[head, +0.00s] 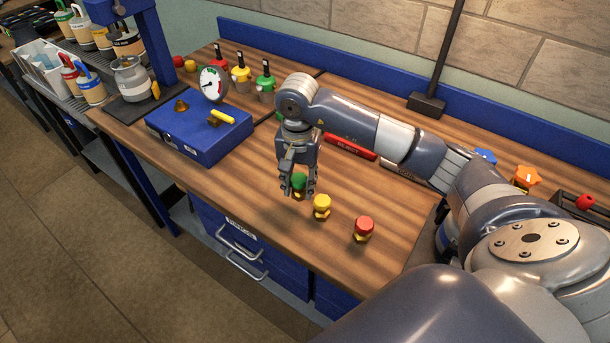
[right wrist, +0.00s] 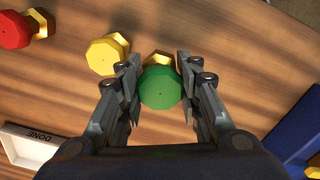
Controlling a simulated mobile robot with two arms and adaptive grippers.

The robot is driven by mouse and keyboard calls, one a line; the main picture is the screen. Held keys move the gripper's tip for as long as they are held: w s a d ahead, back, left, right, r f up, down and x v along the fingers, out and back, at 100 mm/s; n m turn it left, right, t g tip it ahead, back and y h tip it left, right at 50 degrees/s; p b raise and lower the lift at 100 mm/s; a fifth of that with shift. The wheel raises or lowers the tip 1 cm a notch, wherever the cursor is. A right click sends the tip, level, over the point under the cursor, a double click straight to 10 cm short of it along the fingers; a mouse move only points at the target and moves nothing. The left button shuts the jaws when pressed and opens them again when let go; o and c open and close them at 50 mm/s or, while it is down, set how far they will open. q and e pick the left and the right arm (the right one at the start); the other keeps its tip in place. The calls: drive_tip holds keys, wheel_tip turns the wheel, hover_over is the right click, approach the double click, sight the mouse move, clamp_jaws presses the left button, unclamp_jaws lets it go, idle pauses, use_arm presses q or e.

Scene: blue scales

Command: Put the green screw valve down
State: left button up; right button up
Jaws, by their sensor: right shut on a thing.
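The green screw valve (head: 299,181) has a green faceted cap and a brass part. It is between the fingers of my right gripper (head: 299,190), which is shut on it just at or over the wooden bench, in line with the other valves. I cannot tell whether it touches the wood. In the right wrist view the green cap (right wrist: 160,88) sits between the fingertips of my right gripper (right wrist: 160,92). A yellow screw valve (head: 321,206) and a red screw valve (head: 364,228) stand to its right. My left gripper is not in view.
A blue scale (head: 200,137) with a dial gauge (head: 212,84) stands left of the gripper. Several valves with coloured caps (head: 241,74) stand behind it. A red object (head: 350,147) lies behind my gripper. A white tray marked DONE (right wrist: 28,142) shows in the wrist view.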

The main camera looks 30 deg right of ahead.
sight(304, 173)
drive_tip(key=w+d, duration=0.2)
drive_tip(key=shift+d+f+p, duration=0.15)
drive_tip(key=shift+d+p, duration=0.2)
drive_tip(key=shift+f, duration=0.25)
wheel_tip(304, 173, down, 2)
drive_tip(key=shift+f+p, duration=0.15)
drive_tip(key=shift+p, duration=0.75)
drive_tip(key=shift+f, duration=0.3)
drive_tip(key=shift+d+f, duration=0.1)
drive_tip(key=shift+f, duration=0.15)
drive_tip(key=o, duration=1.1)
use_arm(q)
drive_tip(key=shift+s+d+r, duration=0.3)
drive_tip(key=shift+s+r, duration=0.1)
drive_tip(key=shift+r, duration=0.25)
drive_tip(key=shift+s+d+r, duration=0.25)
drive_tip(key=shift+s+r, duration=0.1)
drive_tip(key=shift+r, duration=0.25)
use_arm(e)
drive_tip(key=shift+o, duration=0.2)
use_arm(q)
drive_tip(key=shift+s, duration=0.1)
